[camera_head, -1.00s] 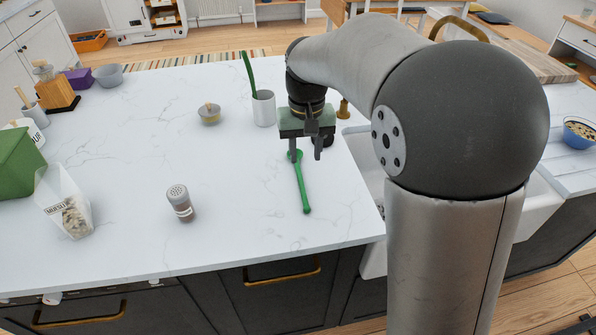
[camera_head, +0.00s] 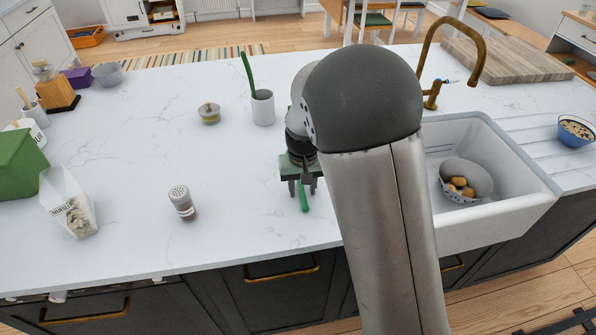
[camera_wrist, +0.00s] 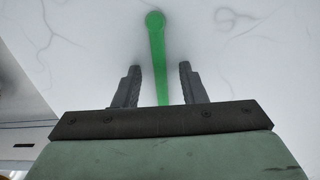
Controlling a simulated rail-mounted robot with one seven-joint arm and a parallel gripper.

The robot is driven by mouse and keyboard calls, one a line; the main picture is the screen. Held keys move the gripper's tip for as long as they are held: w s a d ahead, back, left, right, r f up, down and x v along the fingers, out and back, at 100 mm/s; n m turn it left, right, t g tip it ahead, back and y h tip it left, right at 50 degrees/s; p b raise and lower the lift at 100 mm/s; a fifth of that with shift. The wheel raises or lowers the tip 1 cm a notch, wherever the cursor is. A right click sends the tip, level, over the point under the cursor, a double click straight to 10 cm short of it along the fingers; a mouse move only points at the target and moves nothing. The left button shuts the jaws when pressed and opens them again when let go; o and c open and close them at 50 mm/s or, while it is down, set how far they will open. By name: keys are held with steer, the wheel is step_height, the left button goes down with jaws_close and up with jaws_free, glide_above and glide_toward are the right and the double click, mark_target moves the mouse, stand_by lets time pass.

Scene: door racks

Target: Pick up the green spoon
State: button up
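The green spoon (camera_head: 304,204) lies on the white marble counter. In the head view my gripper and arm hide most of it, and only one end shows below the fingers. In the wrist view the green handle (camera_wrist: 157,50) runs between the two fingers, with its rounded end beyond the fingertips. My gripper (camera_head: 302,192) is over the spoon, pointing down. Its fingers (camera_wrist: 160,72) are open, one on each side of the handle, with a gap on both sides. I cannot tell how high the fingertips are above the counter.
A shaker (camera_head: 182,203) and a muesli bag (camera_head: 68,205) stand to the left. A white cup with a green utensil (camera_head: 263,108) and a small jar (camera_head: 209,114) stand behind. The sink (camera_head: 500,220) with a colander lies right of my arm. The counter around the spoon is clear.

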jaws_close()
